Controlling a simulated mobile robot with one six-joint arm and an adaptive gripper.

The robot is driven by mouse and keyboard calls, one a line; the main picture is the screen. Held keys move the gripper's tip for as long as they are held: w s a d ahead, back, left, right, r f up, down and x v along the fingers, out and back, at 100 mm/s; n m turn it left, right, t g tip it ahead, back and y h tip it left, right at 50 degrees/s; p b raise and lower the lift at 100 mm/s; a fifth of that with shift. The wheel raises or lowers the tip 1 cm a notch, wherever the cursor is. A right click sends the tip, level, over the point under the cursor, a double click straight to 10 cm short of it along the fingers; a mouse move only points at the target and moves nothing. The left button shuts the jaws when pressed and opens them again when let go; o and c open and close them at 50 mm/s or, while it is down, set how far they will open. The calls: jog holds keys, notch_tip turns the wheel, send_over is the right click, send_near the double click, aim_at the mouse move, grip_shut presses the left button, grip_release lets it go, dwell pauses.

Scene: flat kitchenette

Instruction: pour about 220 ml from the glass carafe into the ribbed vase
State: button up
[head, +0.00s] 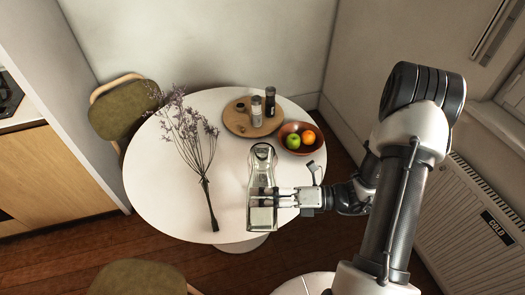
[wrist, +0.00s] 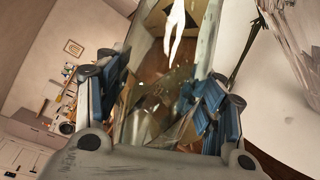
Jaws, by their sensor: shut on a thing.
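The glass carafe (head: 262,178) stands out over the front right part of the table in the head view, mouth toward the top of the picture. A clear, slightly greenish layer shows in its lower part. My gripper (head: 273,197) is shut on the carafe from the right. In the wrist view the carafe (wrist: 165,75) fills the middle between the blue finger pads of my gripper (wrist: 165,105). A clear, streaked shape at the upper right edge of the wrist view looks like the ribbed vase (wrist: 292,30), partly cut off. I cannot make out the vase in the head view.
The round white table (head: 160,195) holds a bunch of dried purple flowers (head: 190,135) left of the carafe. A wooden board (head: 236,121) with two grinders and a bowl (head: 305,149) of fruit stand behind it. Chairs (head: 125,110) stand around. Bare tabletop lies at the front left.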

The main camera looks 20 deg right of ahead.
dwell(0.6)
jog(key=shift+w+f+n+b, duration=0.15)
jog(key=shift+f+n+b, duration=0.15)
jog(key=shift+f+b, duration=0.25)
jog(key=w+d+f+n+t+b, duration=0.1)
jog(key=w+f+n+t+b, duration=0.1)
jog(key=f+n+b, duration=0.5)
jog(key=shift+w+f+n+y, duration=0.45)
jog(key=shift+f+n, duration=0.55)
jog(key=shift+n, duration=1)
jog(key=shift+d, duration=0.1)
